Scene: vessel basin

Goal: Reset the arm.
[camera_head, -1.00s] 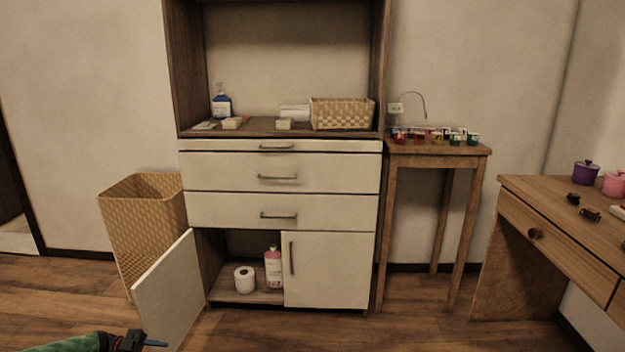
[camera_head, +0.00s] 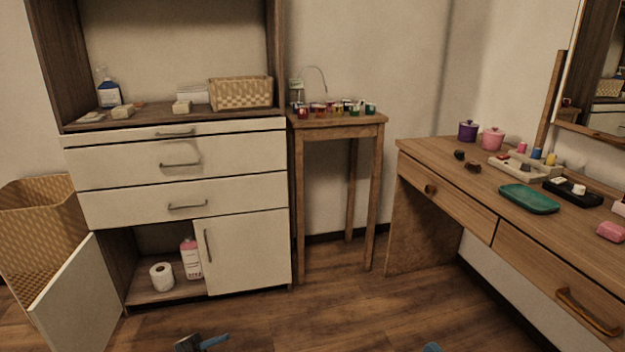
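My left gripper (camera_head: 203,343) shows at the bottom edge of the head view. Only its dark body and a blue finger are visible, in front of the cabinet and low over the floor. A small blue tip (camera_head: 432,347) at the bottom edge, right of centre, appears to be part of my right gripper. The rest of both arms is out of frame. I see nothing held, but I cannot tell whether either gripper is open or shut.
The white cabinet (camera_head: 245,160) has its lower left door (camera_head: 75,300) swung open beside a wicker basket (camera_head: 40,225). A small wooden table (camera_head: 340,121) holds several coloured jars. A wooden desk (camera_head: 450,175) stands at right. The floor between is clear.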

